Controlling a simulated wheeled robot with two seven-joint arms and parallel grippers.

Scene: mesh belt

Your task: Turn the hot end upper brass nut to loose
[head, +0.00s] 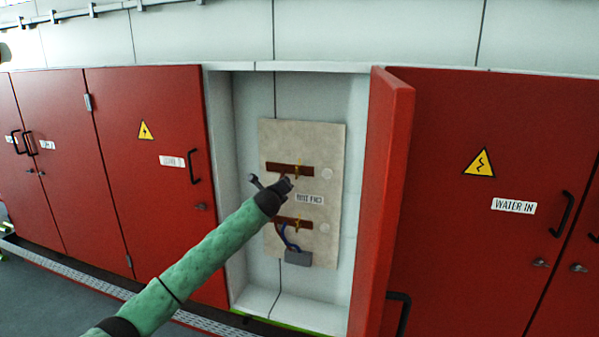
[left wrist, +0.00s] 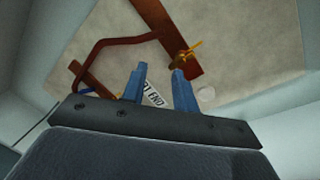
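The upper brass nut (head: 297,171) sits on the upper red-brown bar (head: 280,168) of a beige panel (head: 333,145) inside the open cabinet. In the left wrist view the yellow brass piece (left wrist: 188,53) with its small wings is on the bar (left wrist: 168,32), beyond the right fingertip. My left gripper (head: 287,184) is just below the upper bar in the head view. Its two blue fingers (left wrist: 160,72) are apart with nothing between them; the gap shows panel and part of the label. A lower brass nut (head: 297,224) is on the lower bar (head: 283,221). My right gripper is in neither view.
The label (head: 309,200) is between the bars. Blue cables run from the lower bar to a grey box (head: 298,258). A red-brown cable (left wrist: 104,43) loops left of the fingers. The open red door (head: 385,200) bounds the right side; a closed red door (head: 155,170) is left.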

